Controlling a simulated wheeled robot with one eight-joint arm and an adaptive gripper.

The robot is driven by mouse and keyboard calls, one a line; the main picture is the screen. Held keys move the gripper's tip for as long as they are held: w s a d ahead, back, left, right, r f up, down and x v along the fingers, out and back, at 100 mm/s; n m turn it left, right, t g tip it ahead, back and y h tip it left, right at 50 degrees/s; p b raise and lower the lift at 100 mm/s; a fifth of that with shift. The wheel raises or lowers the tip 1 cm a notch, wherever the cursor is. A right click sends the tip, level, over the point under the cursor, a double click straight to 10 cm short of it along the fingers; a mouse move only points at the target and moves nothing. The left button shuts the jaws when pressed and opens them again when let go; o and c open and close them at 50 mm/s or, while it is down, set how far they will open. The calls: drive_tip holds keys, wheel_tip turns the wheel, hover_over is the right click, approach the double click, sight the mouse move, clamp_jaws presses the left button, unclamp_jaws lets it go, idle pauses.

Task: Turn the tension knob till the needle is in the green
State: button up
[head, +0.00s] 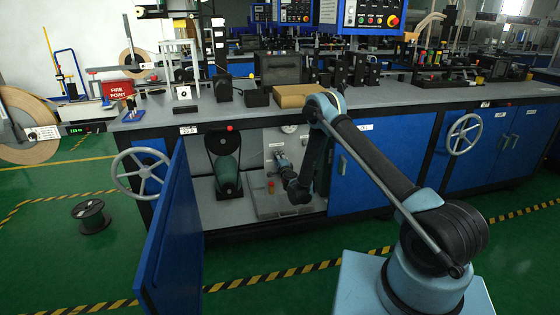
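My arm reaches into the open cabinet below the bench. My gripper (277,152) is inside, close to the pale back panel (255,140). It is small and dark here, and I cannot tell whether its fingers are open or shut. A round white gauge (289,129) sits on the panel just above and right of the gripper, partly cut off by the bench edge. Its needle and green band are too small to read. I cannot make out the tension knob; the gripper may be covering it, and contact cannot be seen.
A blue cabinet door (172,238) stands open at left. A green-and-black machine (225,165) stands in the cabinet left of my gripper. A small red-and-yellow object (271,187) sits below the gripper on a grey block. A closed blue door (372,160) is at right. A black spool (91,216) lies on the floor.

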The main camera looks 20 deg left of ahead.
drive_tip(key=shift+s+a, duration=0.1)
drive_tip(key=shift+a, duration=0.1)
idle(0.3)
drive_tip(key=o, duration=1.1)
drive_tip(key=shift+f, duration=0.1)
drive_tip(key=shift+c, duration=0.2)
drive_tip(key=shift+d, duration=0.1)
